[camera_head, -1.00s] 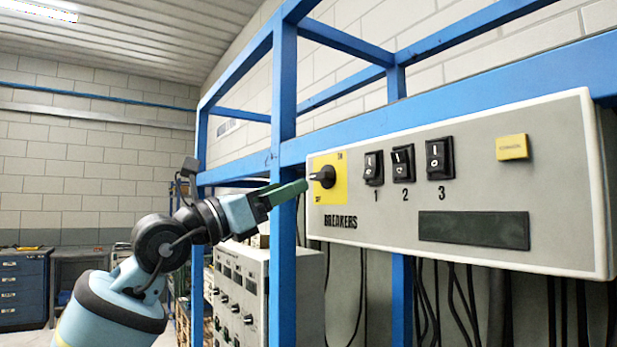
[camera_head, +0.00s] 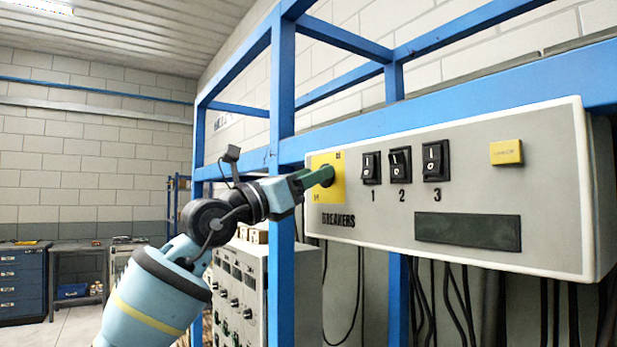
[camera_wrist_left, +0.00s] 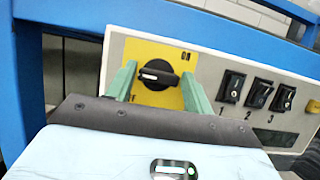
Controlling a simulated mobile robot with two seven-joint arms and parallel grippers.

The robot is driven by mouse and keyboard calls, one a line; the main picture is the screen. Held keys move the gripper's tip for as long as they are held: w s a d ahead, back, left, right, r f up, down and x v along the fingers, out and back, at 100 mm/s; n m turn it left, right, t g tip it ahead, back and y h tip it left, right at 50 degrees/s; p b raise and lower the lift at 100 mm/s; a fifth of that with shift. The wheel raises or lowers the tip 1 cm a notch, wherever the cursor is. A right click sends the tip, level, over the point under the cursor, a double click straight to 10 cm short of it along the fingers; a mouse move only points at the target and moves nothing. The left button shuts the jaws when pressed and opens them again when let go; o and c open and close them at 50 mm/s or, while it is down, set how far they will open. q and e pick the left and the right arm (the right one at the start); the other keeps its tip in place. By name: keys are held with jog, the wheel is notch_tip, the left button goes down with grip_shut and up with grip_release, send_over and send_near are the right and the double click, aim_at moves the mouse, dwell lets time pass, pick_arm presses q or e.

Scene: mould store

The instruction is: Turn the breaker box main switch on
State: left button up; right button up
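The breaker box (camera_head: 380,222) is a pale grey panel marked BREAKERS on a blue frame. The main switch is a black rotary knob (camera_wrist_left: 157,75) on a yellow plate (camera_head: 338,194) at its left end. In the left wrist view, its white mark lies nearly level, with ON at the plate's upper right. My left gripper (camera_head: 318,178) is at the knob and largely hides it in the head view. In the wrist view its green fingers (camera_wrist_left: 159,84) are open, one on each side of the knob; I cannot tell whether they touch it. My right gripper is out of view.
Three black rocker switches (camera_head: 400,165) numbered 1 to 3 sit right of the plate. A yellow label (camera_head: 506,152) and dark strip (camera_head: 468,232) are further right. A blue post (camera_head: 281,140) stands close behind my left gripper. A grey control cabinet (camera_head: 240,290) stands below.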

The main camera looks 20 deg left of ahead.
pick_arm(q)
jog(key=c, duration=0.6)
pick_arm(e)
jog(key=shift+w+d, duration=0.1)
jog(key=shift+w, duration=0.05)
pick_arm(q)
jog(key=shift+m, duration=0.5)
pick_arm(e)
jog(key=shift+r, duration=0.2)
pick_arm(q)
jog(key=m+g, duration=0.3)
jog(key=m, duration=0.4)
jog(key=m+g+h, duration=0.1)
jog(key=m+g, duration=0.2)
jog(key=m, duration=0.4)
jog(key=m+g+p, duration=0.1)
jog(key=m+g, duration=0.1)
jog(key=m, duration=0.5)
jog(key=shift+w+a+r+g+h, duration=0.1)
jog(key=shift+r+g+h, duration=0.1)
jog(key=shift+g+h, duration=0.15)
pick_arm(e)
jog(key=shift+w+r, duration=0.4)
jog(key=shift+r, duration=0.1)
pick_arm(q)
jog(key=shift+m, duration=0.3)
